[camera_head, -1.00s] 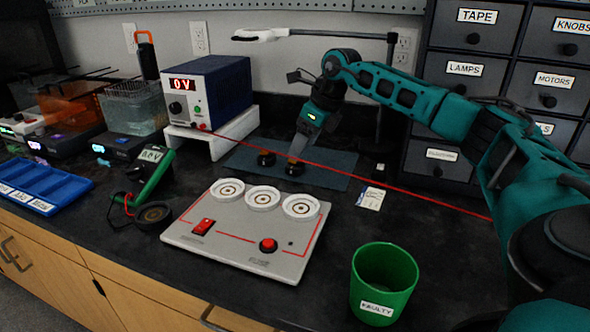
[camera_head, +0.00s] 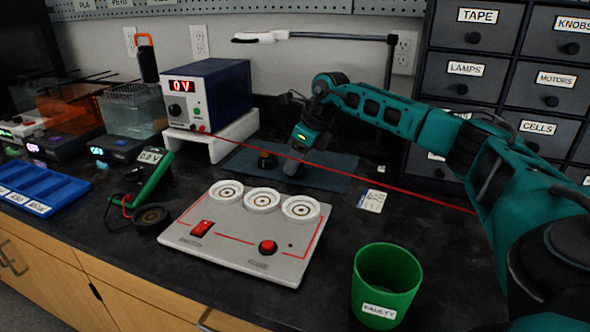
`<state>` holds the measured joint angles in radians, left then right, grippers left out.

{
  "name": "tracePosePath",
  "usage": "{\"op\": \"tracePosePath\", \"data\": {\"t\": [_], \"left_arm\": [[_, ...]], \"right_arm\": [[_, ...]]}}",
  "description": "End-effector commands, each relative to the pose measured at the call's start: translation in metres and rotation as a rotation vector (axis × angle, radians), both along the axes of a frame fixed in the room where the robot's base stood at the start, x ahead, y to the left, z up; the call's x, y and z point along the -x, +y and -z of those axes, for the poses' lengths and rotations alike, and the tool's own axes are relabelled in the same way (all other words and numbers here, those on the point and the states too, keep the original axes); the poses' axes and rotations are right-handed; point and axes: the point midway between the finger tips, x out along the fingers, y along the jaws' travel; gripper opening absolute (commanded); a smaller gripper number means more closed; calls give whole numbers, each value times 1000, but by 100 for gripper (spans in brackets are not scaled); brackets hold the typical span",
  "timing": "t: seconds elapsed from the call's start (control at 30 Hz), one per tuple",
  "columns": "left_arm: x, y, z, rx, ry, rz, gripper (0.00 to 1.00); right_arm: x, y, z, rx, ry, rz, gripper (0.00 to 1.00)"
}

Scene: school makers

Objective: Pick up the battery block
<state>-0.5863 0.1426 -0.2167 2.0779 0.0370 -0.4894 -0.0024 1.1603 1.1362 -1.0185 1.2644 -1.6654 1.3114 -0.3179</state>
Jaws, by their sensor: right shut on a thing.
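Two small dark round blocks stood on the blue-grey mat (camera_head: 335,178) at the back; I take them for battery blocks. The left one (camera_head: 267,160) shows, upright on the mat. My right gripper (camera_head: 291,168) points down at the mat just right of it, shut on the other block, which the jaws and wrist almost wholly hide. I cannot tell whether that block is off the mat. My left gripper is not in view.
A grey board (camera_head: 240,261) with three round sockets, a switch and a red button lies in front. A green FAULTY bin (camera_head: 385,285) stands front right. A power supply (camera_head: 215,90) reads 0 V. A red line (camera_head: 400,186) crosses the bench.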

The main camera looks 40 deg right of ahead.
Motion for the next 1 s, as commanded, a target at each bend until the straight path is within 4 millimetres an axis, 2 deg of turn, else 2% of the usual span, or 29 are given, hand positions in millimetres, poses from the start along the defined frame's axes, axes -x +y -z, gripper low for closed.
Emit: {"op": "tracePosePath", "data": {"t": [0.03,0.23,0.5,0.63,0.83,1.0], "left_arm": [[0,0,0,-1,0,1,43],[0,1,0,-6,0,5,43],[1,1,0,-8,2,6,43],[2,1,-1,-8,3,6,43],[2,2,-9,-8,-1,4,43],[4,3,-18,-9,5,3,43]], "right_arm": [[0,0,0,0,0,0,31],[0,0,0,1,0,0,12],[0,0,-2,0,-1,0,11],[0,0,-8,0,-3,0,11],[-1,0,-36,-1,-4,0,11],[-1,0,-77,-1,-6,0,11]]}}
